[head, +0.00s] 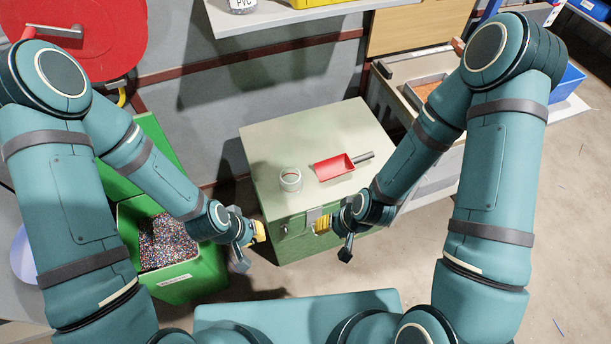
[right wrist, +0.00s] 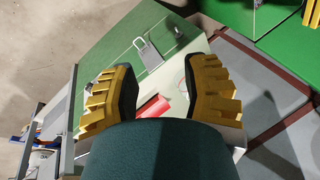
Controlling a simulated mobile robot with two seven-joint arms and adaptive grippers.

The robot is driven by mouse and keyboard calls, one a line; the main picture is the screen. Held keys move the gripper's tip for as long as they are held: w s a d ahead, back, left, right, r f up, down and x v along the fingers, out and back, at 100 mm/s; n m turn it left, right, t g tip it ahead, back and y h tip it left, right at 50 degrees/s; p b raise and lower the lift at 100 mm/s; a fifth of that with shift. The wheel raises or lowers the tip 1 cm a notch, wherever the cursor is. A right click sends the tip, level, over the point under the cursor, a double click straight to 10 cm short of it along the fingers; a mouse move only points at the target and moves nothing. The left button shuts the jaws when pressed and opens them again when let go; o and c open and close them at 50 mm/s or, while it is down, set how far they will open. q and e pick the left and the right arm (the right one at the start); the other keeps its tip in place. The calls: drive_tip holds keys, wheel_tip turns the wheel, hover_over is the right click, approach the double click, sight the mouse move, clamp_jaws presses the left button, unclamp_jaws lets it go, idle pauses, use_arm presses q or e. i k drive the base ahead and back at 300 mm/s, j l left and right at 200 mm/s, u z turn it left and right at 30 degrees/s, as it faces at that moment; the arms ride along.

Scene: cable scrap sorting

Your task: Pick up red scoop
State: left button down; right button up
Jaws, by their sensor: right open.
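The red scoop (head: 333,168) lies on the top of the green cabinet (head: 270,140), its dark handle pointing right and back. In the right wrist view part of the red scoop (right wrist: 152,106) shows between the fingers, the rest hidden by my gripper. My right gripper (head: 334,238) is open and empty, in front of the cabinet and apart from the scoop. Its yellow ribbed fingers (right wrist: 160,90) stand wide apart in the wrist view. My left gripper (head: 249,245) is near the cabinet's front left corner, looks open and holds nothing visible.
A whitish tape roll (head: 290,180) sits on the cabinet left of the scoop. A latch (right wrist: 148,54) is on the cabinet's front. A green bin (head: 190,278) of colored granules stands at left. A shelf (head: 270,18) overhangs behind.

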sight(331, 167)
drive_tip(key=i+l+u, duration=0.45)
drive_tip(key=u, duration=0.25)
drive_tip(key=l, duration=0.1)
